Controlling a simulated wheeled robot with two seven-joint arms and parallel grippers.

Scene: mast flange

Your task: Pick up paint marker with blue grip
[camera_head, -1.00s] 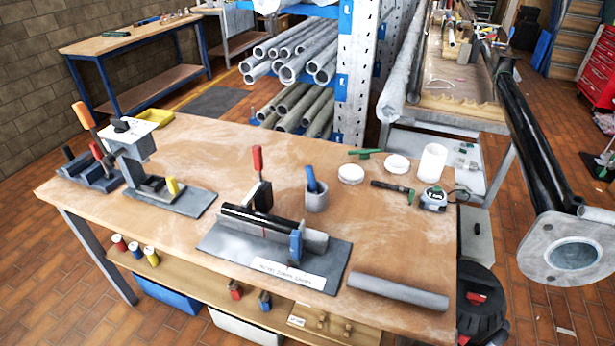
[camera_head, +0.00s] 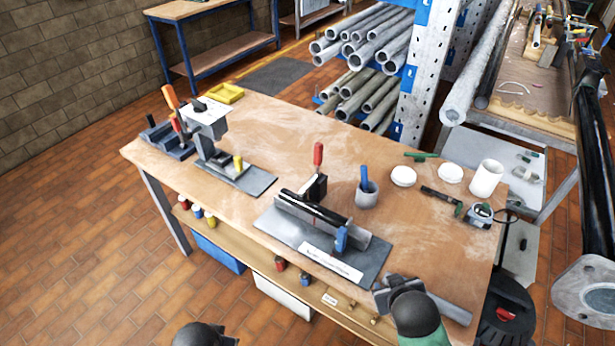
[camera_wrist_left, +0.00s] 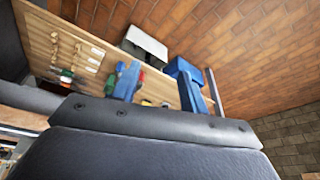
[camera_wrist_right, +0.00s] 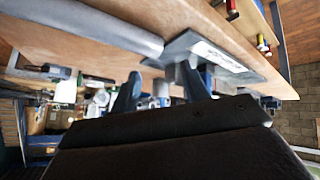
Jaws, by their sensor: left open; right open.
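A blue upright item stands in a small grey cup (camera_head: 366,197) on the workbench; it looks like the marker with the blue grip (camera_head: 364,177), though only its upper part shows above the rim. My right gripper (camera_wrist_right: 162,84) is open and empty, with its two blue fingers apart in the right wrist view. In the head view my right arm is at the bench's front edge, well short of the cup. My left gripper (camera_wrist_left: 158,84) is open and empty; in the head view only a dark part of that arm shows at the bottom edge.
A clamp fixture (camera_head: 325,233) on a grey plate stands in front of the cup. A grey tube (camera_head: 452,309) lies by the front right edge, beside my right arm. White round lids (camera_head: 403,176), a tape measure (camera_head: 480,214) and a dark tool (camera_head: 440,198) lie right of the cup.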

